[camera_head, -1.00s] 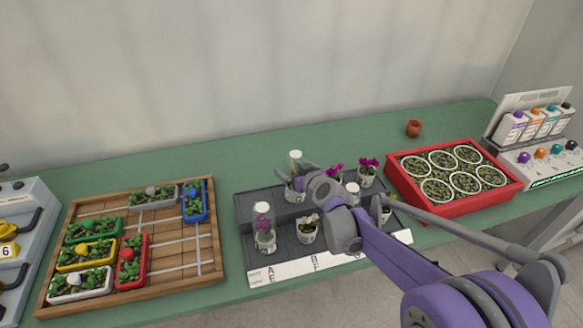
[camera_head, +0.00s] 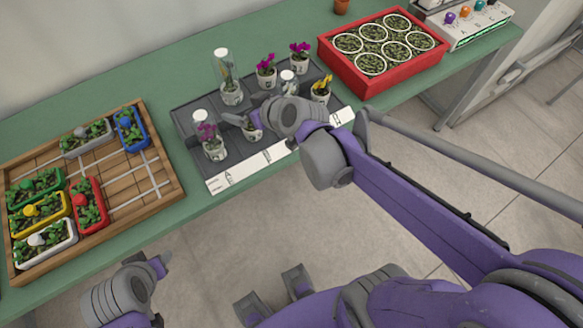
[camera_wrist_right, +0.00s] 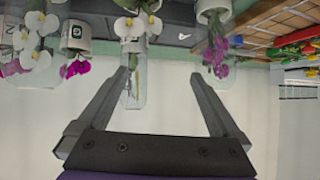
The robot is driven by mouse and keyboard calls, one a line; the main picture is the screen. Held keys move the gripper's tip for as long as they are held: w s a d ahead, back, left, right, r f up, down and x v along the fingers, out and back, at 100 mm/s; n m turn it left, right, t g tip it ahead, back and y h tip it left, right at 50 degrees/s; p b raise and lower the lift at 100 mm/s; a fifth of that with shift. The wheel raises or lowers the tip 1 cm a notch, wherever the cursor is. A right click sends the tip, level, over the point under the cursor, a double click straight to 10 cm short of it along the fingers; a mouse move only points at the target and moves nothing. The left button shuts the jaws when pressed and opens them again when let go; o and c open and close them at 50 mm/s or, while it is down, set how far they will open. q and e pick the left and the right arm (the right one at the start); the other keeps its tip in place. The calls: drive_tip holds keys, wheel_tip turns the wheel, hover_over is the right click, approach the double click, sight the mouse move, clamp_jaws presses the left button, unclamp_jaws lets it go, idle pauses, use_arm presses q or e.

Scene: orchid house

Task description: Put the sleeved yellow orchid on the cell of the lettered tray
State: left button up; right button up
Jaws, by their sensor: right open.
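The lettered tray (camera_head: 188,130) is dark grey, with a white lettered front strip (camera_head: 252,171). A clear-sleeved pot (camera_head: 231,97) stands at its back left and a sleeved magenta orchid (camera_head: 214,150) at its front left. A yellow-flowered pot (camera_head: 321,96) stands at the right; I cannot make out a sleeve on it. Another sleeved pot (camera_head: 289,80) is partly behind my right wrist; its flower colour is unclear. My right gripper (camera_head: 243,112) is open and empty above the tray, near a white orchid; its spread fingers show in the right wrist view (camera_wrist_right: 160,78). My left gripper (camera_head: 160,265) is low left, its jaws unclear.
Magenta orchids (camera_head: 266,72) stand along the tray's back. A wooden tray (camera_head: 150,185) with coloured planters is at left.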

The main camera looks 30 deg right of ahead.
drive_tip(key=s+d+f+m+g+h, duration=0.1)
drive_tip(key=s+f+g, duration=0.2)
drive_tip(key=s, duration=0.7)
drive_tip(key=s+d+f+m+g+h, duration=0.1)
drive_tip(key=s+f, duration=0.4)
drive_tip(key=s, duration=0.6)
drive_tip(key=shift+d+f+g+h, duration=0.2)
drive_tip(key=shift+f+g+h, duration=0.15)
drive_tip(key=shift+g+h, duration=0.4)
